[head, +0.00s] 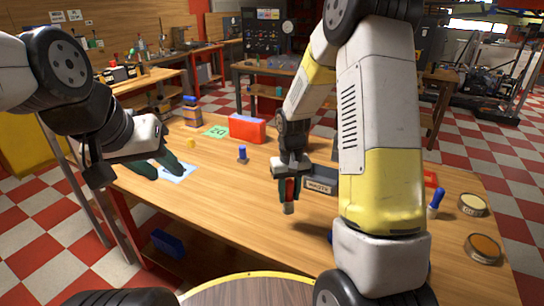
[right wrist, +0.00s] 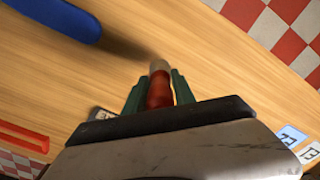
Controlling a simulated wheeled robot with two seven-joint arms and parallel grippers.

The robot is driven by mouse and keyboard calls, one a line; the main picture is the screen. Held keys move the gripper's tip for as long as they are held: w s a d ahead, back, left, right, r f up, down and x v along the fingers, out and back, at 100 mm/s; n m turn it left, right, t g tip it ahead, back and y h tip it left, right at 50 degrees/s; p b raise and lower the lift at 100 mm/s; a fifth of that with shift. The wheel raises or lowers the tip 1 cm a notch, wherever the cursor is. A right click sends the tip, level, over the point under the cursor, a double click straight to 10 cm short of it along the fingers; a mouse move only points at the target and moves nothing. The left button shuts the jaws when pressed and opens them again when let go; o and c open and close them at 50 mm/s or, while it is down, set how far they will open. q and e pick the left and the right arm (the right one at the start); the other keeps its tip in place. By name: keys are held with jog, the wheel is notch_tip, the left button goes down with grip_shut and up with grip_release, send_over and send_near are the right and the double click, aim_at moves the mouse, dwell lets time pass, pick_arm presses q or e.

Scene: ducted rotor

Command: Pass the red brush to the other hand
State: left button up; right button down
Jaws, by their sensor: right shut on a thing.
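The red brush (head: 290,188) is held by my right gripper (head: 289,184), above the front middle of the wooden table. It points downward in the head view. In the right wrist view the red brush (right wrist: 159,92) sits between the two green fingers, with its pale tip (right wrist: 159,67) reaching past them. My left gripper (head: 166,170) is at the table's left side, its green fingers spread apart with nothing between them. It is over a pale blue card (head: 178,174) and well apart from the brush.
A red box (head: 247,129), a green card (head: 215,131) and a blue-topped peg (head: 242,154) are on the table (head: 215,205). A grey labelled bin (head: 320,183) stands just right of the brush. Two round tins (head: 483,248) and a blue-handled tool (head: 435,203) are at the right.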

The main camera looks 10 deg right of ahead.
jog(key=w+a+r+n, duration=0.4)
jog(key=a+r+n, duration=0.2)
jog(key=a+r, duration=0.3)
jog(key=w+a+f+n, duration=0.3)
jog(key=w+f+n, duration=0.1)
jog(key=f, duration=0.1)
jog(key=s+d+r+m, duration=0.5)
jog(key=s+r+m, duration=0.15)
jog(key=r, duration=0.45)
jog(key=w+a+m, duration=0.5)
jog(key=w+a, duration=0.2)
jog(key=w, duration=0.2)
jog(key=s+d+f+n, duration=0.1)
jog(key=d+f+n, duration=0.1)
jog(key=f+n, duration=0.3)
jog(key=s+d+f+n, duration=0.2)
jog(key=f+n, duration=0.4)
jog(key=n, duration=0.5)
jog(key=shift+n, duration=0.35)
jog(key=shift+s, duration=0.1)
